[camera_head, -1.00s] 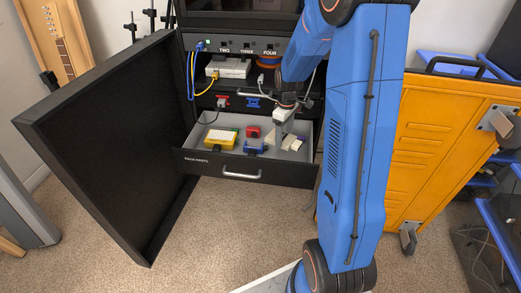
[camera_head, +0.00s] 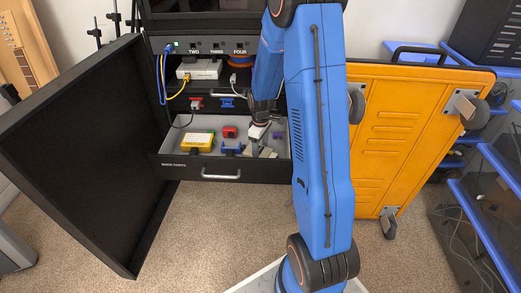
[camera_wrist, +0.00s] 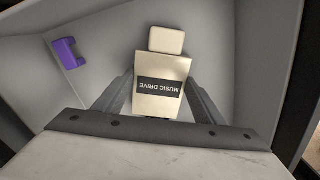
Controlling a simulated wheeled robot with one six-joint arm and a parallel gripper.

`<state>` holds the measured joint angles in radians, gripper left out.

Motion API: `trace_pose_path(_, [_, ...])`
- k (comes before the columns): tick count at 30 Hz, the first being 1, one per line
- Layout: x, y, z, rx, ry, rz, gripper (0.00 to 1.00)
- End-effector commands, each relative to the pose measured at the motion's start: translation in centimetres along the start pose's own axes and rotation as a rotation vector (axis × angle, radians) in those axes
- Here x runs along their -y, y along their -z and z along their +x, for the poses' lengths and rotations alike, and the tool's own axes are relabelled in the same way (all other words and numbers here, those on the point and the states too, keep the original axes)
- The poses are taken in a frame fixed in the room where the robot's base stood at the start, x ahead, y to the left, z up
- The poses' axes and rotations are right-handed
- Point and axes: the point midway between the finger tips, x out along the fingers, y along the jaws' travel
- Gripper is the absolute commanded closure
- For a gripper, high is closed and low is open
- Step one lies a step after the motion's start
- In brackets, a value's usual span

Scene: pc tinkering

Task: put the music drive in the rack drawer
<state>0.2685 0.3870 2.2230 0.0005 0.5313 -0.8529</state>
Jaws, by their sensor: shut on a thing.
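The music drive (camera_wrist: 160,75) is a small cream block with a dark label reading MUSIC DRIVE and a narrower cream end piece. In the wrist view it sits between the two dark fingers of my gripper (camera_wrist: 160,92), which is shut on it. Grey drawer walls surround it there. The rack drawer (camera_head: 190,173) is pulled out, with a black front, a silver handle and a light grey inside. In the head view my gripper (camera_head: 259,138) points down into its right part. I cannot tell whether the drive touches the drawer floor.
The drawer also holds a yellow box (camera_head: 197,141), a red piece (camera_head: 230,132) and blue pieces. A purple piece (camera_wrist: 68,53) shows in the wrist view. The black rack door (camera_head: 75,150) stands open at left.

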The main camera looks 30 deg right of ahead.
Motion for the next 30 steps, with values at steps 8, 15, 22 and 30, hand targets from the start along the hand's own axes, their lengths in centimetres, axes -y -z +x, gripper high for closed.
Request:
trace_pose_path(8, [0.0,0.0,0.2,0.0,0.0,0.0,0.18])
trace_pose_path(15, [0.0,0.0,0.2,0.0,0.0,0.0,0.18])
trace_pose_path(22, [-0.1,0.1,-1.5,-0.002,-0.002,0.0,0.18])
trace_pose_path(30, [-0.1,0.1,-6.7,-0.003,-0.003,0.0,0.18])
